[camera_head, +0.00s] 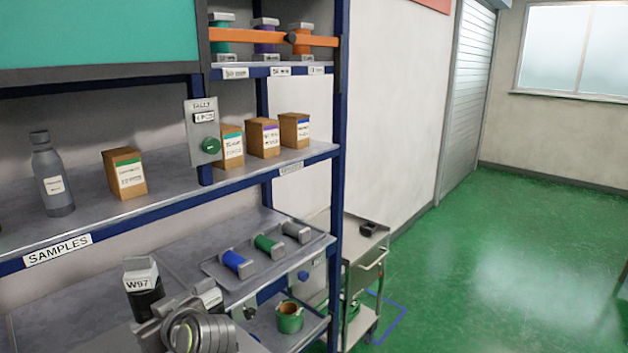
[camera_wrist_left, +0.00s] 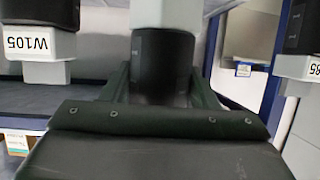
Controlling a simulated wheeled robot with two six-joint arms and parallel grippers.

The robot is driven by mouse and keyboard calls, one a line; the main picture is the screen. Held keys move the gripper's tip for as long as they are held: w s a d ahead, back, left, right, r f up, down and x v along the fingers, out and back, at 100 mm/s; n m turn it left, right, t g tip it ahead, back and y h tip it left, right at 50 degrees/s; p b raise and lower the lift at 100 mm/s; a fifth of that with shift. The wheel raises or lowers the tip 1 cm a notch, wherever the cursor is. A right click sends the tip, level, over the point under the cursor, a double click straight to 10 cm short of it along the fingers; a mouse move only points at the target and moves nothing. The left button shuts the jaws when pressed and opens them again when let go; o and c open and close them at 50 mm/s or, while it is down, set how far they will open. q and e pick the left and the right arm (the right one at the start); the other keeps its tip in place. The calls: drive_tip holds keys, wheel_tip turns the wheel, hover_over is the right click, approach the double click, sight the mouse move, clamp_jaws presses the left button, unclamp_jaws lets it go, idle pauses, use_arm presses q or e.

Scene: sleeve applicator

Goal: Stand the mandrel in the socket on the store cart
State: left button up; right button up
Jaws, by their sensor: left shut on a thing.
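My left gripper (camera_wrist_left: 163,88) is shut on a dark cylinder with a pale block end, the mandrel (camera_wrist_left: 163,58), in the left wrist view. In the head view my left wrist shows low at the left, in front of the lower shelf; its fingers are largely hidden there. A dark mandrel with a pale head marked W97 (camera_head: 141,283) stands just behind it. The store cart (camera_head: 366,247) stands right of the rack, with a small dark block, possibly the socket (camera_head: 368,229), on its top. My right gripper is not in view.
Other pieces, marked W105 (camera_wrist_left: 38,42) and ending in 85 (camera_wrist_left: 298,68), flank the held one. The shelf tray (camera_head: 262,274) holds blue, green and grey spools. A blue rack post (camera_head: 338,150) stands between shelf and cart. Green floor is clear at right.

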use_arm(q)
drive_tip(key=s+d+m+t+h+b, duration=0.3)
drive_tip(key=d+m+t+h+b, duration=0.2)
drive_tip(key=d+m+h+b, duration=0.2)
drive_tip(key=shift+s+d+f+m+t+h, duration=0.2)
drive_tip(key=shift+d+m+t+h, duration=0.2)
drive_tip(key=shift+d+m+h, duration=1.2)
drive_tip(key=shift+a+m+h, duration=0.25)
drive_tip(key=shift+m+h, duration=0.05)
